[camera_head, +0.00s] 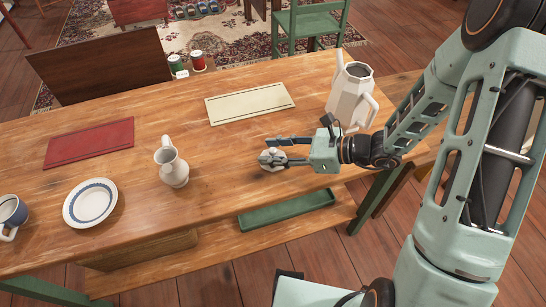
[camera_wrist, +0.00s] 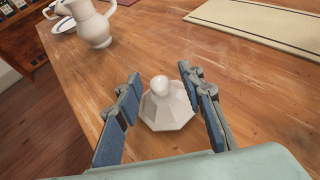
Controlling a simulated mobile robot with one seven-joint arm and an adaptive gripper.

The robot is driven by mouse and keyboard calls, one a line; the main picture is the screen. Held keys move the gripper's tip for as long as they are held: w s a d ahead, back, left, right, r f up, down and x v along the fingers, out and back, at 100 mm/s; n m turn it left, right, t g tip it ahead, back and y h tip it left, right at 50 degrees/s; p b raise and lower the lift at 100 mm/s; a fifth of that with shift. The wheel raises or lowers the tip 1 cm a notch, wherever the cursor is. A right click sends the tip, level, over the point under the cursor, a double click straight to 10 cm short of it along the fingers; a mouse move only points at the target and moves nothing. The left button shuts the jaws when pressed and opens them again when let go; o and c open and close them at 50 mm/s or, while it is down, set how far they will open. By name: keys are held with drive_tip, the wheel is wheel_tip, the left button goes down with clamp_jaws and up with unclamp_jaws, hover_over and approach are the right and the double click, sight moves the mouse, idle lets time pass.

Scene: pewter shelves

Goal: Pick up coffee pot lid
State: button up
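The coffee pot lid (camera_wrist: 167,106) is white and faceted with a round knob on top. It sits upright on the wooden table. My gripper (camera_wrist: 160,95) is open, with one finger on each side of the lid and gaps between the fingers and the knob. In the head view the lid (camera_head: 270,158) is partly hidden by my gripper (camera_head: 270,150), low over the table. The white faceted coffee pot (camera_head: 349,98) stands without a lid at the table's right end, behind my gripper.
A white pitcher (camera_head: 173,167) stands to the left of my gripper. A cream mat (camera_head: 249,103) lies behind. A plate (camera_head: 90,203), a mug (camera_head: 10,215) and a red mat (camera_head: 90,142) are farther left. Two small cans (camera_head: 197,61) stand at the far edge. The table between pitcher and gripper is clear.

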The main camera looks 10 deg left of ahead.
sight(274, 149)
clamp_jaws()
drive_tip(key=shift+r, duration=0.5)
wheel_tip(274, 149, up, 3)
drive_tip(key=shift+f+p, duration=0.15)
drive_tip(key=shift+p, duration=0.4)
drive_tip(key=s+d+r+p, duration=0.4)
drive_tip(key=s+r+p, duration=0.5)
drive_tip(key=s+p, duration=0.4)
drive_tip(key=p, duration=0.5)
drive_tip(key=shift+s+r, duration=0.2)
